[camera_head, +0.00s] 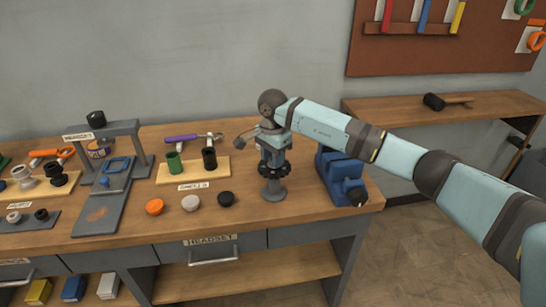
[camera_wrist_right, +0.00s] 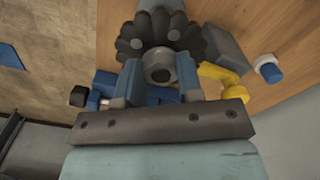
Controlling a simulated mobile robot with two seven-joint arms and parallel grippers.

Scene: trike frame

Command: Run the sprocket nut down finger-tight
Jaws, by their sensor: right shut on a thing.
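My right gripper (camera_head: 273,160) points down over the dark toothed sprocket (camera_head: 274,171), which sits on a grey stand (camera_head: 274,190) on the bench. In the right wrist view the black sprocket (camera_wrist_right: 160,32) is behind the fingers. The grey sprocket nut (camera_wrist_right: 160,67), with a round hole in its middle, lies between the two blue-grey fingertips (camera_wrist_right: 161,80). The gripper is shut on the nut. The nut is at the sprocket's centre; how far it is threaded cannot be seen. My left gripper is not in view.
A blue vise (camera_head: 342,176) stands close to the right of the stand. Orange, white and black caps (camera_head: 226,199) lie to the left. A board with green and black cups (camera_head: 193,172) and a grey headset press (camera_head: 110,180) stand further left. The bench front right is clear.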

